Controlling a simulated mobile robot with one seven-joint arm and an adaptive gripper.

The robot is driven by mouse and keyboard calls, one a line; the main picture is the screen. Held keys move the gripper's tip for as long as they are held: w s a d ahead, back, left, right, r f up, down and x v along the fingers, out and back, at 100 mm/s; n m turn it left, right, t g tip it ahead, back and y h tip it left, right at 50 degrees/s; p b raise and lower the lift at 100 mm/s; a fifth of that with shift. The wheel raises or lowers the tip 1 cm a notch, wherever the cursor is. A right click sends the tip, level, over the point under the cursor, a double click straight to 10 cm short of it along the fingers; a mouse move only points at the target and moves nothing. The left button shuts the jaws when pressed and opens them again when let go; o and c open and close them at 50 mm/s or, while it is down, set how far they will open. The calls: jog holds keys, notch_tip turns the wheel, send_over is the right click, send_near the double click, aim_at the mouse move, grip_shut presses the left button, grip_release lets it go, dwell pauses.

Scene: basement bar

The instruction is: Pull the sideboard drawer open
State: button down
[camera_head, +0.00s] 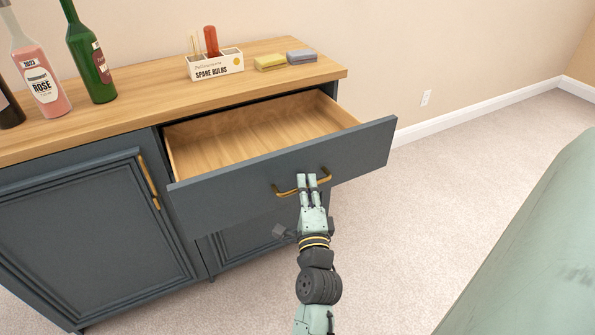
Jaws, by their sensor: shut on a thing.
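The sideboard (105,215) is dark blue-grey with a light wooden top. Its drawer (255,135) stands well out from the body, and its bare wooden inside shows empty. The drawer front (362,148) carries a brass bar handle (284,193). My gripper (307,181) is shut on this handle near its middle, with its fingertips at the bar. The part of the handle between the fingers is hidden.
A rosé bottle (42,80) and a green bottle (90,58) stand on the top at left. A white "Spare Bulbs" box (215,64), a yellow block (270,62) and a grey block (301,56) sit farther right. A cabinet door handle (148,180) is at left. Carpet (450,170) is clear at right.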

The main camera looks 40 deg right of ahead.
jog(key=shift+s+a, duration=0.25)
jog(key=shift+s, duration=0.7)
jog(key=c, duration=1.7)
grip_release()
